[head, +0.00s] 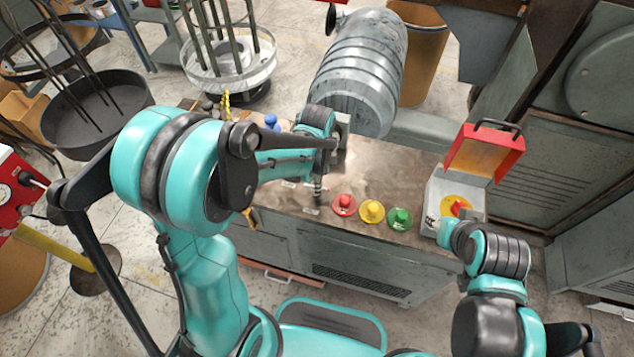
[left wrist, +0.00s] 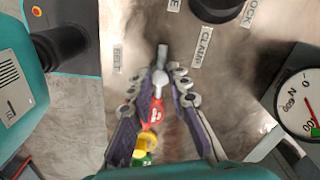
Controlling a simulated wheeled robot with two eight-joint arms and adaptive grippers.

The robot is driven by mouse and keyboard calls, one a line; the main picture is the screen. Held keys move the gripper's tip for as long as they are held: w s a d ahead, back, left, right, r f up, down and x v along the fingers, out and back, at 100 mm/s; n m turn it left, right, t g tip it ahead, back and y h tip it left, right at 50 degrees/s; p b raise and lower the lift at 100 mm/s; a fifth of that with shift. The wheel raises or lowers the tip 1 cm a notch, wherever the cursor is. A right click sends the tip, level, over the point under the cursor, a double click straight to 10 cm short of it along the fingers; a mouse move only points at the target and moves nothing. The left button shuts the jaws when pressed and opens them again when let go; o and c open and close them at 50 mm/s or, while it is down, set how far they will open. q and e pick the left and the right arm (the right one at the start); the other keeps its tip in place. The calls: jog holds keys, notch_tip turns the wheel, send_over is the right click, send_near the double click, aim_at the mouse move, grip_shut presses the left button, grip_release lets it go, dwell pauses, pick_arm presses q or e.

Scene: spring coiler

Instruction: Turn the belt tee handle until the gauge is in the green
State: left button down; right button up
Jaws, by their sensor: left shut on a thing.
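The belt tee handle (left wrist: 162,57) is a small grey metal tee beside the BELT label (left wrist: 117,57) in the left wrist view. My left gripper (left wrist: 164,80) is shut on it, with a purple-grey finger on each side. In the head view the left gripper (head: 318,190) is over the bench top, partly hidden by my arm. The gauge (left wrist: 298,102) is a white dial at the right edge of the left wrist view, cut off. A green patch and some red show at its lower right; the exact needle reading is unclear. My right gripper is not clearly seen.
Red (head: 343,204), yellow (head: 371,211) and green (head: 399,218) buttons line the front of the bench (head: 300,205). A grey box with an open red lid (head: 484,150) stands at right, near my right arm. A large ribbed grey cylinder (head: 358,75) is behind.

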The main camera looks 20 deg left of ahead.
pick_arm(q)
jog(key=shift+m, duration=1.2)
jog(key=c, duration=1.4)
grip_release()
jog(key=shift+r, duration=0.1)
notch_tip(320, 180, up, 12)
jog(key=shift+f, duration=0.1)
